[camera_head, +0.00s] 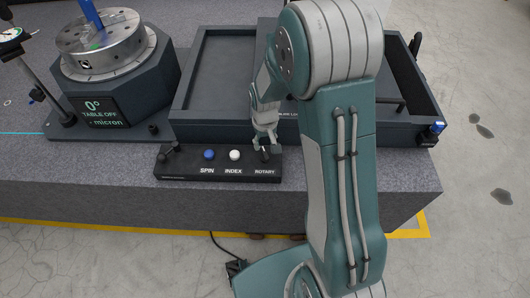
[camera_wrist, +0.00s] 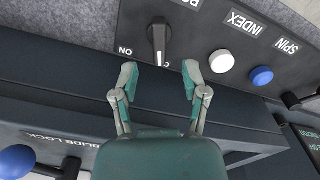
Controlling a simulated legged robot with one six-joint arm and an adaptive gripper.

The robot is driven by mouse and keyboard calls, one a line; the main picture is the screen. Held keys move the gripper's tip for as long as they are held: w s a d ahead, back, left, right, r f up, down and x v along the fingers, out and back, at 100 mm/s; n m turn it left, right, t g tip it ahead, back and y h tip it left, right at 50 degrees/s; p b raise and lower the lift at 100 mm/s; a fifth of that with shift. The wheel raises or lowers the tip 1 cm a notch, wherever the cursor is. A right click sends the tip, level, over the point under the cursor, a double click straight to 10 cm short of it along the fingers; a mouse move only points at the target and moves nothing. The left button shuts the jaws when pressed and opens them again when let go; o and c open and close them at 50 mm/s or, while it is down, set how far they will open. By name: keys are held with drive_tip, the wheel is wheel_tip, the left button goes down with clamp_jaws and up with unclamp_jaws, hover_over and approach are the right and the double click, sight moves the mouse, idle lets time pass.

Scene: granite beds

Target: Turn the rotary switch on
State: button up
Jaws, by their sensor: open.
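The rotary switch (camera_wrist: 158,40) is a dark knob with a paler grey bar on the black control panel (camera_wrist: 220,28). In the wrist view its bar points down the picture, towards my gripper. An ON label is at its left; the lettering at its lower right is partly hidden. My gripper (camera_wrist: 160,80) is open and empty, its two fingertips apart on either side of the knob's line and just short of it. In the head view my gripper (camera_head: 265,140) is above the panel's right end, partly covering the switch (camera_head: 265,155) above the ROTARY label.
A blue SPIN button (camera_head: 209,154) and a white INDEX button (camera_head: 235,155) sit left of the switch. A round rotary table (camera_head: 100,40) has a display (camera_head: 100,112) reading 0° TABLE OFF. A dark tray (camera_head: 215,75) stands behind the panel. A slide-lock blue knob (camera_wrist: 15,160) is nearby.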

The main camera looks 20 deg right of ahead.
sight(265, 153)
wheel_tip(265, 153, down, 6)
drive_tip(key=shift+r, duration=0.1)
clamp_jaws()
